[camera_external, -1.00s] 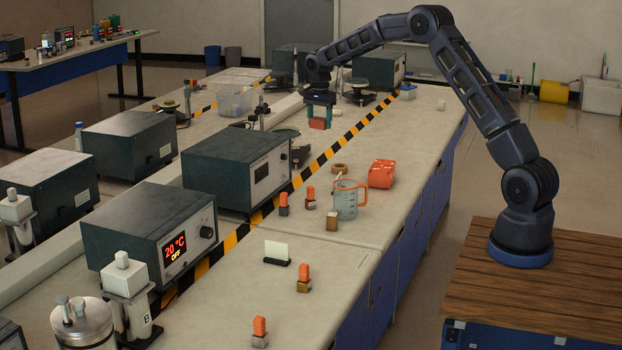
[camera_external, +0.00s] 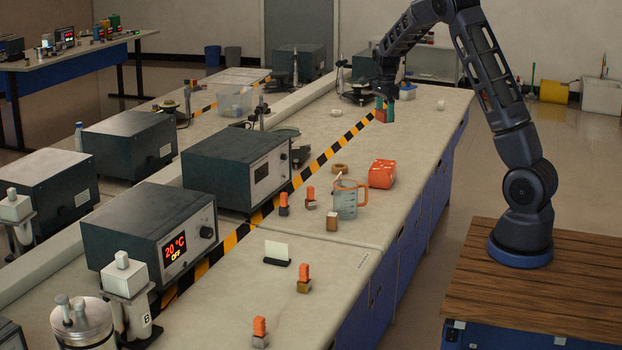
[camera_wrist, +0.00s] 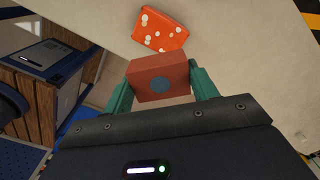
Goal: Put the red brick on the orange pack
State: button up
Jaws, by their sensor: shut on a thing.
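My gripper (camera_external: 385,110) has green fingers and is shut on the red brick (camera_wrist: 158,78). In the external view the brick is small and partly covered by the fingers. The wrist view shows it between both fingertips, with a round blue-grey spot on its face. The orange pack (camera_external: 382,174), with pale spots, lies on the bench nearer the external camera than my gripper, and apart from it.
A clear beaker with an orange handle (camera_external: 346,199) stands beside the pack on the left. A brown ring (camera_external: 340,169) and several small orange-topped blocks (camera_external: 310,197) are nearby. Bench between gripper and pack looks clear.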

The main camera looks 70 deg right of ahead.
aim_at(383, 165)
notch_tip(383, 165, down, 16)
jog(key=shift+f, duration=0.2)
dwell(0.4)
jog(key=shift+f, duration=0.2)
jog(key=o, duration=1.1)
jog(key=shift+r, duration=0.1)
